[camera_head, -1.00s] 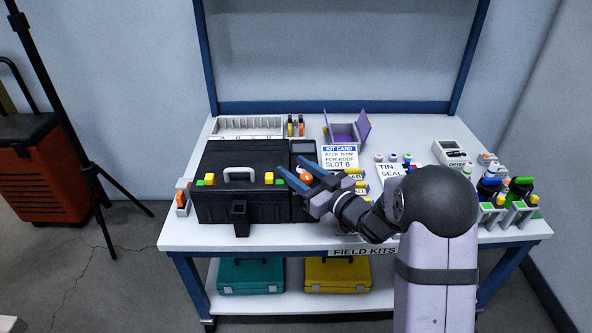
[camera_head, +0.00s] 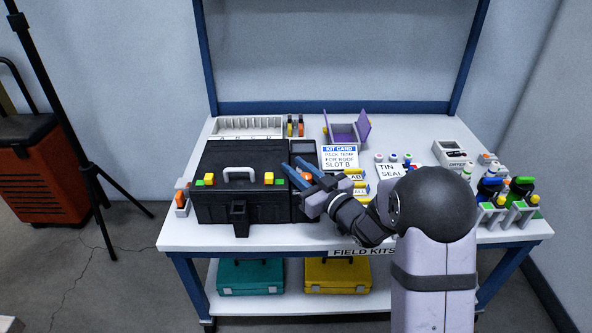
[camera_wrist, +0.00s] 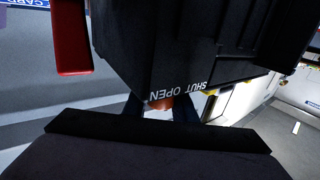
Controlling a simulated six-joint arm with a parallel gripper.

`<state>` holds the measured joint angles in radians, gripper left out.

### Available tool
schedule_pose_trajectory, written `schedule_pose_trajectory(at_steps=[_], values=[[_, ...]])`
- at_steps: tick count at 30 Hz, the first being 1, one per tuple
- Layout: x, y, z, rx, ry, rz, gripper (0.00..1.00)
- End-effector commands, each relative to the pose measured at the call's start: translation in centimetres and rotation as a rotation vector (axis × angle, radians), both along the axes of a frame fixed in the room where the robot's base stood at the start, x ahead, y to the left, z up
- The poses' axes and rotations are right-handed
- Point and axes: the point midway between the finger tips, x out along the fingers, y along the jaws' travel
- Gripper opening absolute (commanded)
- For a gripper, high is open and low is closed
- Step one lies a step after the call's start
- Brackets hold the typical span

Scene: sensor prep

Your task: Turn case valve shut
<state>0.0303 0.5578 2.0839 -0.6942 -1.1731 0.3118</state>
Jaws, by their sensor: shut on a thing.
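The black case (camera_head: 238,205) stands closed on the left of the bench, with a light handle on its lid. The case valve, an orange knob (camera_head: 306,176), is at the case's right side. My gripper (camera_head: 295,168) reaches it from the right, its blue fingers shut around the knob. In the wrist view the orange knob (camera_wrist: 157,103) shows partly, between the blue fingers (camera_wrist: 160,107), beneath the case edge. The words SHUT and OPEN (camera_wrist: 178,92) appear upside down on the case beside it. The knob's exact angle is hidden by the fingers and case.
A purple open box (camera_head: 343,131), a kit card (camera_head: 340,157) and a white lettered rack (camera_head: 247,127) stand behind. Label blocks (camera_head: 358,186) lie close to my wrist. Bottles and stands (camera_head: 510,200) fill the right end. The bench front is clear.

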Motion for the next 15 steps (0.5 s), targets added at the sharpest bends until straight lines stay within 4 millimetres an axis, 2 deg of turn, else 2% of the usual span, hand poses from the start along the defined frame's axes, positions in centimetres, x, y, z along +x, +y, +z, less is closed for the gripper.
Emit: schedule_pose_trajectory(at_steps=[15], values=[[0.4, -0.9, -0.2, 0.001, 0.000, -0.370, 0.02]])
